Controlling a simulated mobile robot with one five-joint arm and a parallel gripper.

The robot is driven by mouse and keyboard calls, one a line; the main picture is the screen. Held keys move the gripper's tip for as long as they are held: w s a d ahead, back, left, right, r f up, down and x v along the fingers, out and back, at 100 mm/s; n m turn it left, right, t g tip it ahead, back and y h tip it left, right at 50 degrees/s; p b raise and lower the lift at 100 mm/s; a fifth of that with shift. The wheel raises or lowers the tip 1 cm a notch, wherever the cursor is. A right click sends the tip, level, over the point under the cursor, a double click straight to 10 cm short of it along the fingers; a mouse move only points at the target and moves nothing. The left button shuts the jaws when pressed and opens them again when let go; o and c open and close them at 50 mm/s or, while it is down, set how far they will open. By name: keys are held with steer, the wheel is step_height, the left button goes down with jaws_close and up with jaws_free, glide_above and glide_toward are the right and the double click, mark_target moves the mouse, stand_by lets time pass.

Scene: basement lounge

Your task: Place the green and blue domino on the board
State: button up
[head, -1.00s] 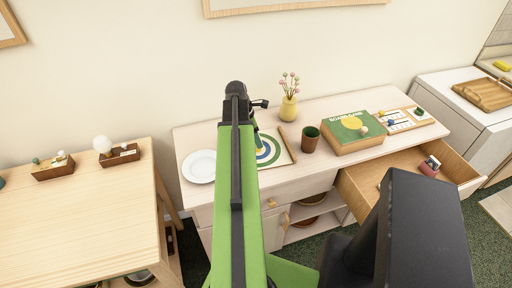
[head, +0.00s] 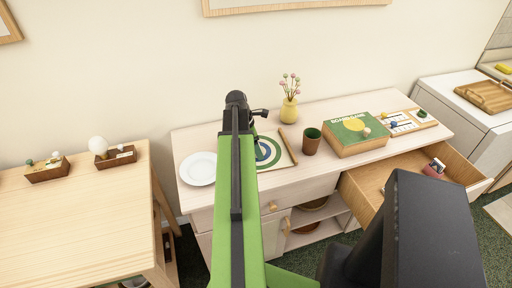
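The light board (head: 408,124) with several small pieces and pale tiles lies at the right end of the sideboard; I take it to be the task's board. A second flat board with green and blue rings (head: 266,152) lies behind my arm, partly hidden by it. I cannot make out a green and blue domino in this view. My gripper (head: 258,112) is at the far end of my raised green arm, seen from behind above the sideboard's left part. Its fingers are small and mostly hidden, so its opening and any held thing cannot be told.
The pale sideboard (head: 222,182) holds a white plate (head: 198,168), a yellow vase (head: 289,110), a brown cup (head: 311,141) and a green game box (head: 350,130). Its right drawer (head: 371,179) stands open with a red holder (head: 434,168) inside. A wooden table (head: 80,220) is at left.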

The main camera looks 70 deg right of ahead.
steer(key=shift+r, duration=0.15)
steer(key=p+v, duration=1.1)
steer(key=v, duration=0.1)
steer(key=shift+p, duration=0.4)
